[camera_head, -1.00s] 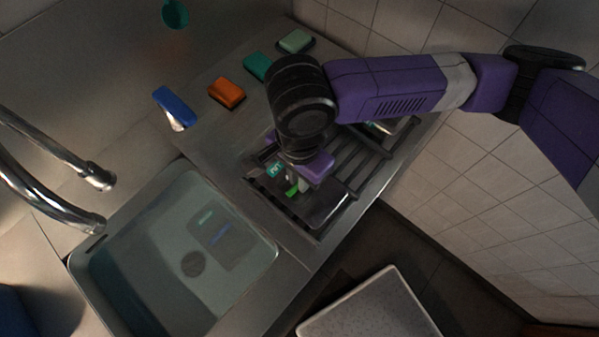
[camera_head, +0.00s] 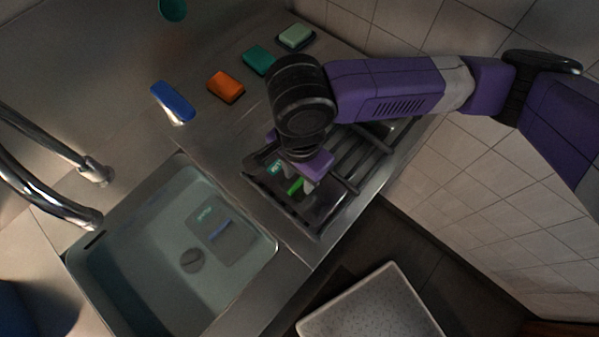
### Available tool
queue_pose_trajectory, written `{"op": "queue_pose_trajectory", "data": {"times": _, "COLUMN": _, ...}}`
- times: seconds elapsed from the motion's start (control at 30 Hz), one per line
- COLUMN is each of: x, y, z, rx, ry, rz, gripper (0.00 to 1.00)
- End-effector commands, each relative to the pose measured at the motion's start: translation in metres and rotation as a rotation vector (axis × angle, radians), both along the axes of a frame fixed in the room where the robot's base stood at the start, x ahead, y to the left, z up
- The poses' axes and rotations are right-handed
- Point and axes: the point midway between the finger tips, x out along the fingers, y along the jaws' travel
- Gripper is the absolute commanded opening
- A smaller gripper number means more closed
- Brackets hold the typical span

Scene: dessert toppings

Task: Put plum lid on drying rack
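A dark see-through lid (camera_head: 318,203) with a teal label and a green handle (camera_head: 295,186) lies on the front part of the drying rack (camera_head: 352,188). It appears to lie flat across the bars. I cannot read its label, so I cannot confirm that it is the plum lid. My gripper (camera_head: 301,184) points down at the green handle, with a pale finger right beside it. The wrist hides part of the lid and the other finger, so I cannot tell whether the gripper is closed on the handle.
Another flat lid (camera_head: 222,238) with a blue handle lies in the grey sink (camera_head: 130,285). A blue brush (camera_head: 173,103), an orange sponge (camera_head: 226,88), a teal sponge (camera_head: 259,60) and a pale green sponge (camera_head: 296,37) line the back. A chrome faucet (camera_head: 45,195) overhangs the sink.

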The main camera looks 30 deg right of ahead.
Motion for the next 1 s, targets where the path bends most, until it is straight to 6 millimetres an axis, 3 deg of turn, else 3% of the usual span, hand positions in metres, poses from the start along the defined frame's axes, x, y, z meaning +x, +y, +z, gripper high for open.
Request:
{"op": "queue_pose_trajectory", "data": {"times": 0.5, "x": 0.0, "y": 0.001, "z": 0.069, "rx": 0.001, "ry": -0.001, "rz": 0.001, "gripper": 0.37}}
{"op": "queue_pose_trajectory", "data": {"times": 1.0, "x": 0.001, "y": 0.003, "z": 0.077, "rx": 0.014, "ry": -0.004, "rz": 0.07, "gripper": 0.37}}
